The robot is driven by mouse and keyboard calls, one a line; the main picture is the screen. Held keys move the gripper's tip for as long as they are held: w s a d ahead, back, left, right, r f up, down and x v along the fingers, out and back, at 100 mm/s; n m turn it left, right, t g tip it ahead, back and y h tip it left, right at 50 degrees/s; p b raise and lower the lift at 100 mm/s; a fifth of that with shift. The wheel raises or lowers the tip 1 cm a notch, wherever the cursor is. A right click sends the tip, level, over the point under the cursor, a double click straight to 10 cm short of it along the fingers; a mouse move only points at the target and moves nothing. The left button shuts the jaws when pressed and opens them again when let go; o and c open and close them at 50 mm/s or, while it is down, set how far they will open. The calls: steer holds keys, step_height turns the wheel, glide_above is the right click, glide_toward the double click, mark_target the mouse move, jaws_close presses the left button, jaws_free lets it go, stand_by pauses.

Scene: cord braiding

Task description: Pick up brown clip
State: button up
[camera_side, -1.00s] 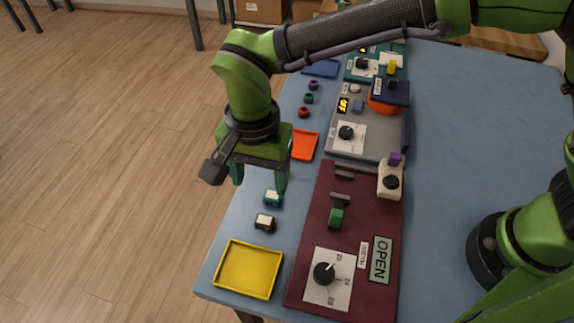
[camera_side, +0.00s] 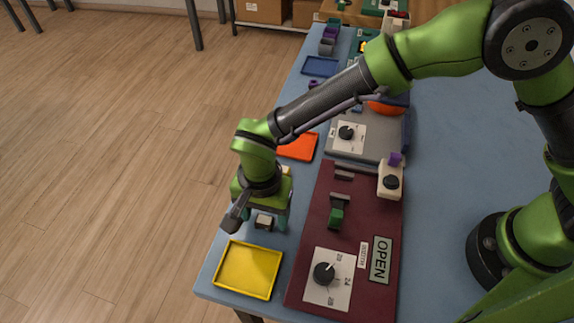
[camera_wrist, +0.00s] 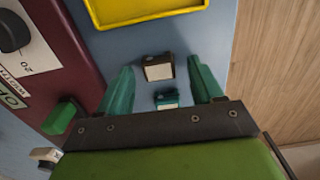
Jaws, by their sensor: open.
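The brown clip (camera_side: 264,222) is a small dark brown block with a cream top, lying on the blue table near the yellow tray. In the wrist view the brown clip (camera_wrist: 158,67) shows between and slightly beyond the tips of my gripper (camera_wrist: 160,72). My gripper (camera_side: 265,215) is open and points down, with one teal finger on each side of the brown clip in the side view; I cannot tell how high the tips are. A teal clip (camera_wrist: 167,99) with a pale top lies between the fingers, nearer the palm in the wrist view. My gripper hides it in the side view.
The yellow tray (camera_side: 248,270) lies just in front of the brown clip. A maroon board (camera_side: 312,250) with a dial (camera_side: 324,273) and a green block (camera_side: 336,218) stands to the right. An orange tray (camera_side: 298,147) is farther back. The table's left edge is close.

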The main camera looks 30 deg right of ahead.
steer(key=c, duration=1.1)
steer(key=shift+r, duration=0.15)
